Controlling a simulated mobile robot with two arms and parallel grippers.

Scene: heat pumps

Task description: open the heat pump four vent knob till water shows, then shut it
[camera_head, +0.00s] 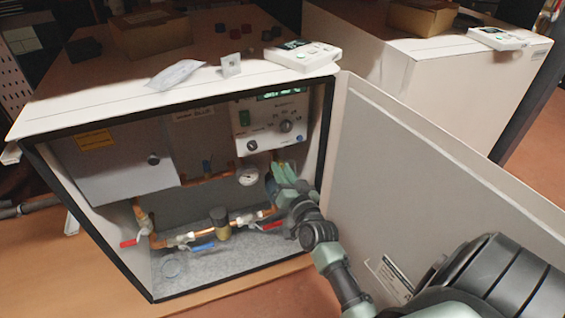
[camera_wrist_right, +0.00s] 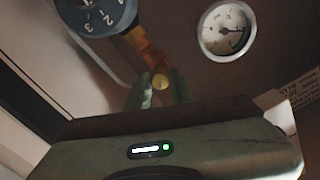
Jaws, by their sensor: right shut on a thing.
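The open heat pump cabinet (camera_head: 205,105) shows its pipework, with the door swung out to the right. My right gripper (camera_head: 281,172) reaches in at the right side of the pipework. In the right wrist view its two fingers (camera_wrist_right: 160,92) are closed around a small brass vent knob (camera_wrist_right: 161,81) on a copper fitting. In the head view the gripper hides the knob. No water shows at the knob. My left gripper is in neither view.
A pressure gauge (camera_head: 248,176) sits just left of the gripper. A blue numbered dial (camera_wrist_right: 97,14) is close by. Red-handled (camera_head: 130,241) and blue-handled valves (camera_head: 200,247) sit low. The open door (camera_head: 400,170) bounds the right.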

